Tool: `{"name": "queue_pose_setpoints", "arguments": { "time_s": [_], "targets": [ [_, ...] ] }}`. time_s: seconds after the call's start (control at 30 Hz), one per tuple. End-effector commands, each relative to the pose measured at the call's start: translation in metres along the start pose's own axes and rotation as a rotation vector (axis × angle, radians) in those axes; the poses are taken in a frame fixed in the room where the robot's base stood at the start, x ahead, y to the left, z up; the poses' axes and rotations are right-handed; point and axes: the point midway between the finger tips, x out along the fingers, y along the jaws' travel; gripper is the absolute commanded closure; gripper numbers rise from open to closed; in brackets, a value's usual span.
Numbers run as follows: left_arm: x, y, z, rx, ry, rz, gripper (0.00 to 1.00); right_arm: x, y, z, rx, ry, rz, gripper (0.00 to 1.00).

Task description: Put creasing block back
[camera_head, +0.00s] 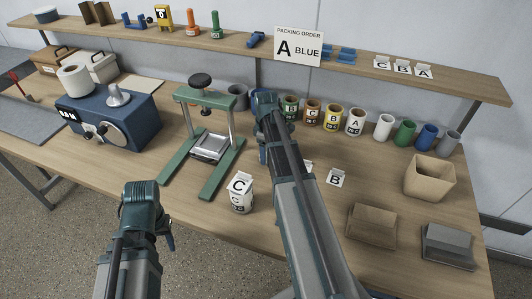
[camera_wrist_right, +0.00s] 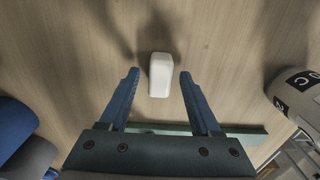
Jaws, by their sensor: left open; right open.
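A small white block (camera_wrist_right: 160,75), which I take to be the creasing block, lies on the wooden table in the right wrist view. My right gripper (camera_wrist_right: 158,78) is open, with one finger on each side of the block and a gap to both. I cannot tell how high the fingertips are above the table. In the head view my right gripper (camera_head: 263,152) is beside the green press, and my arm hides the block. My left gripper (camera_head: 170,240) is open and empty in front of the table edge, mostly hidden by its own arm.
The green press (camera_head: 211,148) stands left of my right arm. A white C container (camera_head: 240,195) and a B tag (camera_head: 337,178) are nearby. Several labelled cups (camera_head: 331,117) line the back.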

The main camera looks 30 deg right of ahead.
Motion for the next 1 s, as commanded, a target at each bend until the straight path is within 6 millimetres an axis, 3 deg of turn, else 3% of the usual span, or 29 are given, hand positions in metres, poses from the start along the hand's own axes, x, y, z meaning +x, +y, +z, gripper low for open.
{"name": "queue_pose_setpoints", "arguments": {
  "time_s": [0.7, 1.0],
  "targets": [
    [-0.105, -0.010, 0.006, 0.001, 0.000, 0.000, 0.50, -0.105, 0.000, 0.000, 0.000, 0.000, 0.000, 0.36],
    [-0.115, -0.011, 0.007, 0.002, 0.000, 0.000, 0.50, -0.115, 0.000, 0.000, 0.000, 0.000, 0.000, 0.36]
  ]
}}
